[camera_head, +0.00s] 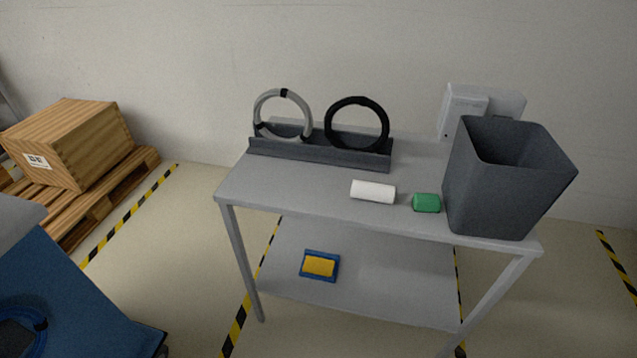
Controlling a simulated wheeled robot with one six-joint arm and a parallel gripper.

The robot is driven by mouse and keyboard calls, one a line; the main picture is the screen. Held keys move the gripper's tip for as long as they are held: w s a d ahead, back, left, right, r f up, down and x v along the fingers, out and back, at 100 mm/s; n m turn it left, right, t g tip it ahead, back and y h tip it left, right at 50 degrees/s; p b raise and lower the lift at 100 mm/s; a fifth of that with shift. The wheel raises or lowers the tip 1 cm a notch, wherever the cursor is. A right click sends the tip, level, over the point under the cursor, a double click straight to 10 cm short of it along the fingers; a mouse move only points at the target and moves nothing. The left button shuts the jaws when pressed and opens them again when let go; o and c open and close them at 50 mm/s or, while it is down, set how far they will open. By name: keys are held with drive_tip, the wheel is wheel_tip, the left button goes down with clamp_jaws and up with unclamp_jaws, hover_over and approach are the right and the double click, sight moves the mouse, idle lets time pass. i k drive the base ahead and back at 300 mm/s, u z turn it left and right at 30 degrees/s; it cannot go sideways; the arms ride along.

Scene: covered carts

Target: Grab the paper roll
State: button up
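The paper roll (373,192) is a small white cylinder.
A dark rack (320,152) with a grey ring (258,112) and a black ring (328,122) stands behind. The shelf left of the roll is clear.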

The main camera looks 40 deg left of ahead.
sight(361, 190)
drive_tip(key=u, duration=0.9)
drive_tip(key=i, duration=0.95)
drive_tip(key=u, duration=0.6)
drive_tip(key=k, duration=1.15)
drive_tip(key=u, duration=0.95)
drive_tip(key=i, duration=1.35)
drive_tip(key=z, duration=0.85)
